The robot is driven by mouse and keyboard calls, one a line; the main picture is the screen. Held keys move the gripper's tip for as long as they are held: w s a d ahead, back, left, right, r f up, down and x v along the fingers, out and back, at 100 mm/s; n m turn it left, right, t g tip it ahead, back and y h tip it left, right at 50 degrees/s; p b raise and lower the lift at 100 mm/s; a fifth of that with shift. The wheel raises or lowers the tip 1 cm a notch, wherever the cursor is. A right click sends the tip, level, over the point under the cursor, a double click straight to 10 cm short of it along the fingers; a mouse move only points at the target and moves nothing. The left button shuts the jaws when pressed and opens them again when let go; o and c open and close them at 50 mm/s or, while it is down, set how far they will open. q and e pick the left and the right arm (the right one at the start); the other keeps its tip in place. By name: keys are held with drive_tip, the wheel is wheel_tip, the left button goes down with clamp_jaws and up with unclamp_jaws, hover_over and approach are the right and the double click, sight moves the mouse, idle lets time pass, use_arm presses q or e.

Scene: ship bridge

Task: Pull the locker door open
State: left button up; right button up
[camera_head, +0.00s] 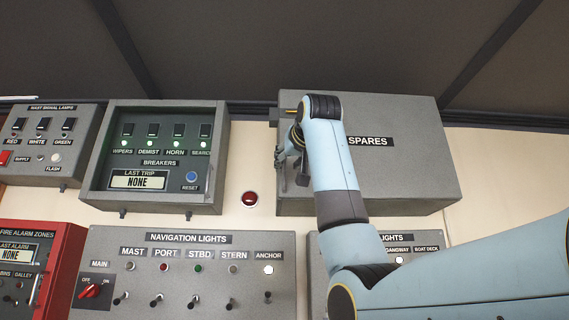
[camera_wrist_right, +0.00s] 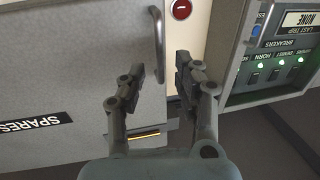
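The locker is the grey box marked SPARES (camera_head: 400,165), at the upper right in the head view. Its door face (camera_wrist_right: 70,65) fills the left of the right wrist view and looks closed. A grey bar handle (camera_wrist_right: 158,35) stands near the door's free edge. My right gripper (camera_head: 291,172) is at the locker's left edge, and its arm crosses the front of the box. In the wrist view, my right gripper (camera_wrist_right: 170,68) has its fingers apart, with the left fingertip close to the handle's end. I cannot tell whether they touch. My left gripper is not in view.
A breaker box (camera_head: 155,155) hangs left of the locker, with a red lamp (camera_head: 250,198) between them. A navigation lights panel (camera_head: 190,270) is below, and a red fire alarm box (camera_head: 60,265) is at lower left. A narrow wall gap separates locker and breaker box.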

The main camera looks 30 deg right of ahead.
sight(285, 168)
drive_tip(key=p+x, duration=0.1)
drive_tip(key=x, duration=0.3)
drive_tip(key=shift+r+p, duration=0.15)
drive_tip(key=shift+p, duration=0.2)
drive_tip(key=shift+w+d, duration=0.15)
drive_tip(key=shift+w, duration=0.25)
drive_tip(key=shift+c, duration=0.3)
clamp_jaws()
